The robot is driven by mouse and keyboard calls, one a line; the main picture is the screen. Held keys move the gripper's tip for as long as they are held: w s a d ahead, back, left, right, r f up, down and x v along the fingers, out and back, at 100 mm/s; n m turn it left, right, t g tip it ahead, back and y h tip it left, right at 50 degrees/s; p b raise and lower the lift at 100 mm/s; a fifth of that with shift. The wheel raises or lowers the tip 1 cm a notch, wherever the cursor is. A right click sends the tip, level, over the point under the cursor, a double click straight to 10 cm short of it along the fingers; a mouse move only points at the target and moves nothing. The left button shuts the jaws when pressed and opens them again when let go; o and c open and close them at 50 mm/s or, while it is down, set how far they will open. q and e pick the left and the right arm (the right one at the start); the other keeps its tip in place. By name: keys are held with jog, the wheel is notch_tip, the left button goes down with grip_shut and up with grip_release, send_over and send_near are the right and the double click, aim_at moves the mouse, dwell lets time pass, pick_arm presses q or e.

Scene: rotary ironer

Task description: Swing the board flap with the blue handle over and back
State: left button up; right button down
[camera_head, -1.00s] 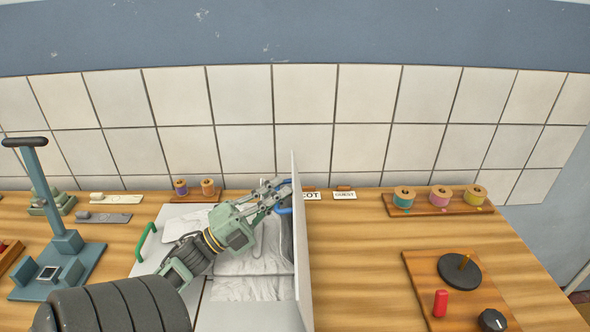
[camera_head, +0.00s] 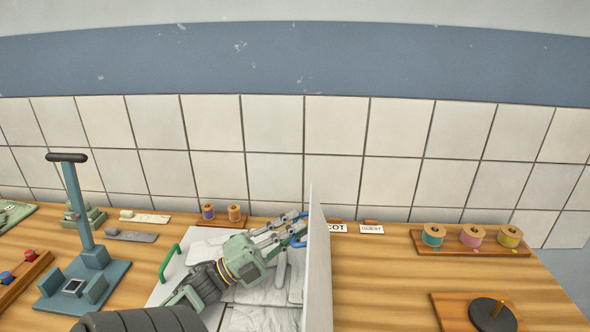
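The board flap (camera_head: 318,275) stands upright, seen nearly edge-on, right of the white board with folded grey-white cloth (camera_head: 262,318). Its blue handle (camera_head: 298,242) shows on the flap's left side, partly covered by my fingers. A green handle (camera_head: 170,262) stands on the left part of the board. My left gripper (camera_head: 297,227) reaches in from the left with its fingertips at the blue handle. I cannot tell whether the fingers are closed around it. My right gripper is not in view.
Wooden racks with thread spools stand at the back (camera_head: 222,220) and back right (camera_head: 474,240). A blue-grey stand with a black grip (camera_head: 75,200) is at left. A dial plate (camera_head: 450,312) is at front right. The wooden table right of the flap is largely clear.

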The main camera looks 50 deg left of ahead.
pick_arm(q)
jog(key=shift+a, duration=0.1)
jog(key=s+a, duration=0.3)
jog(key=s, duration=0.9)
jog(key=shift+s+a+f, duration=0.25)
jog(key=shift+s+a, duration=0.1)
